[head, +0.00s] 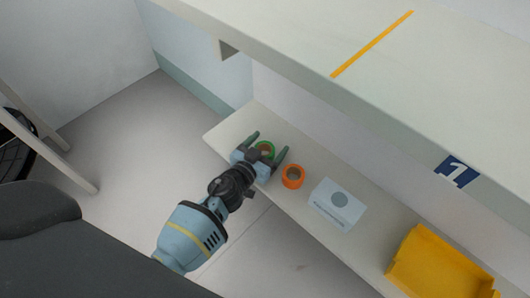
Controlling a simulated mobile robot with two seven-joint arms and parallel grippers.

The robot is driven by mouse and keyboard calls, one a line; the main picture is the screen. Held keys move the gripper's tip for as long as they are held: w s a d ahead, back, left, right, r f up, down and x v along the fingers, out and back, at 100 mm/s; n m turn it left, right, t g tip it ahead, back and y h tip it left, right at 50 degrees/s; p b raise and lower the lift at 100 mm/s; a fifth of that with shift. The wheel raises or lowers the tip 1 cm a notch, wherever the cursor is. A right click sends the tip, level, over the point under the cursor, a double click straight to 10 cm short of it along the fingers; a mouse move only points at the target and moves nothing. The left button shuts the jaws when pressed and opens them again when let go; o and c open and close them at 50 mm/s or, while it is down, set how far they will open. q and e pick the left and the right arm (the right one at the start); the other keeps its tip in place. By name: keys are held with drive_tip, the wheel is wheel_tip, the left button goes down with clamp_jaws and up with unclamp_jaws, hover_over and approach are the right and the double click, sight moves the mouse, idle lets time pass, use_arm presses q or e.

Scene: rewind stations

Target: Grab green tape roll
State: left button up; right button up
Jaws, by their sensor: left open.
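The green tape roll (267,147) sits on the lower shelf (228,131) near its left end, with a brown core showing. My left gripper (268,142) is open, with one finger on each side of the roll. The gripper's palm hides the near part of the roll. I cannot tell whether the fingers touch it. My right gripper is not in view.
An upper shelf (400,75) overhangs behind, marked with a yellow stripe.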

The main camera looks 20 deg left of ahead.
sight(267, 146)
use_arm(q)
drive_tip(key=shift+w, duration=0.15)
drive_tip(key=c, duration=1.1)
